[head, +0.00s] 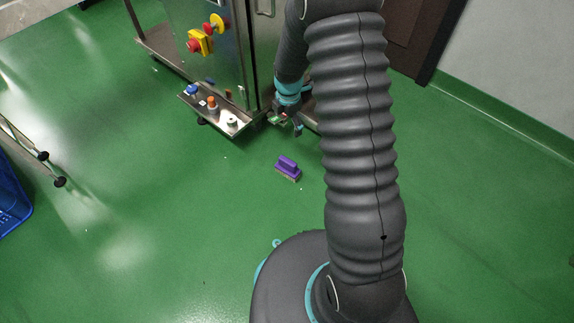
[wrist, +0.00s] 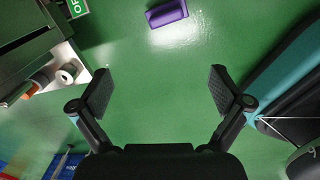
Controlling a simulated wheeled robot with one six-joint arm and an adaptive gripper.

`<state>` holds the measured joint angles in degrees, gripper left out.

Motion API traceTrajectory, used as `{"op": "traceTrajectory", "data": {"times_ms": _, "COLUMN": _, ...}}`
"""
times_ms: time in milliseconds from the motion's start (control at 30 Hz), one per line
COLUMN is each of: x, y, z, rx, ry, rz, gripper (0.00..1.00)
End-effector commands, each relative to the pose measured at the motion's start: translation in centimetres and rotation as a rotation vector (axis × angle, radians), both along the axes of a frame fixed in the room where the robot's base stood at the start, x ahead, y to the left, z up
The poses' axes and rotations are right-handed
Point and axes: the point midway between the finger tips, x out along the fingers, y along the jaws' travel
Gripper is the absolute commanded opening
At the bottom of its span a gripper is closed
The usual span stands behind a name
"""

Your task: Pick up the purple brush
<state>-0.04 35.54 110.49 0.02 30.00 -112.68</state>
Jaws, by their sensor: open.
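The purple brush (head: 288,167) lies on the green floor in the head view, in front of the steel machine and left of my arm. It also shows at the top edge of the wrist view (wrist: 167,13), partly cut off by the frame. My gripper (wrist: 161,88) is open and empty, its two fingers spread wide over bare green floor. The brush is beyond the fingertips and apart from them. In the head view my gripper (head: 291,124) is small and partly hidden near the machine's corner, above and behind the brush.
A steel machine (head: 215,50) with a low shelf (head: 222,122) of small bottles or knobs stands close to my gripper. A blue crate (head: 12,195) and a wheeled metal frame (head: 25,140) are at the left. Open green floor surrounds the brush.

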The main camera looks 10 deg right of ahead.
Motion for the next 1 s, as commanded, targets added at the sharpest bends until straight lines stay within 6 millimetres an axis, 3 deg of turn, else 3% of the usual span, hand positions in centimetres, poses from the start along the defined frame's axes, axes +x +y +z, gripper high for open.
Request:
{"op": "traceTrajectory", "data": {"times_ms": 100, "x": 0.5, "y": 0.0, "z": -4.0, "rx": -0.007, "ry": 0.036, "rz": 0.139, "gripper": 1.00}}
{"op": "traceTrajectory", "data": {"times_ms": 233, "x": 0.7, "y": 0.0, "z": -7.0, "rx": -0.010, "ry": 0.058, "rz": 0.251, "gripper": 1.00}}
{"op": "traceTrajectory", "data": {"times_ms": 467, "x": 0.7, "y": 0.0, "z": -9.8, "rx": -0.011, "ry": 0.071, "rz": 0.325, "gripper": 1.00}}
{"op": "traceTrajectory", "data": {"times_ms": 800, "x": 0.6, "y": 0.0, "z": -15.6, "rx": -0.011, "ry": 0.071, "rz": 0.325, "gripper": 1.00}}
{"op": "traceTrajectory", "data": {"times_ms": 1000, "x": 0.6, "y": 0.0, "z": -17.4, "rx": -0.011, "ry": 0.070, "rz": 0.324, "gripper": 1.00}}
